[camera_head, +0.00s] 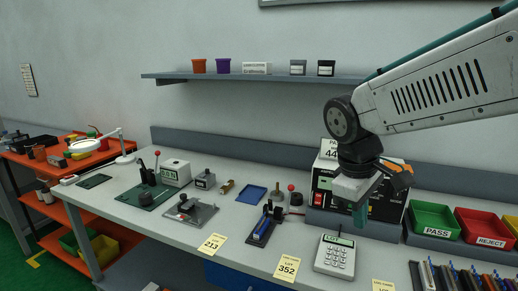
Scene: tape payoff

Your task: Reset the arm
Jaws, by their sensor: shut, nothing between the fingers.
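My arm reaches in from the upper right and bends down at a dark wrist joint. My gripper (359,216) points down in front of the black machine (388,203) on the bench, above and behind the grey keypad device (335,256). Its fingers are shut with nothing visible between them. The arm and gripper hide part of the machine's front and its top label.
Green PASS (432,233) and red REJECT (490,242) bins stand to the right. A blue fixture (262,228) and red-knobbed lever (291,188) stand left of the gripper. A wall shelf (255,77) holds small cups. Yellow lot cards (287,268) line the front edge.

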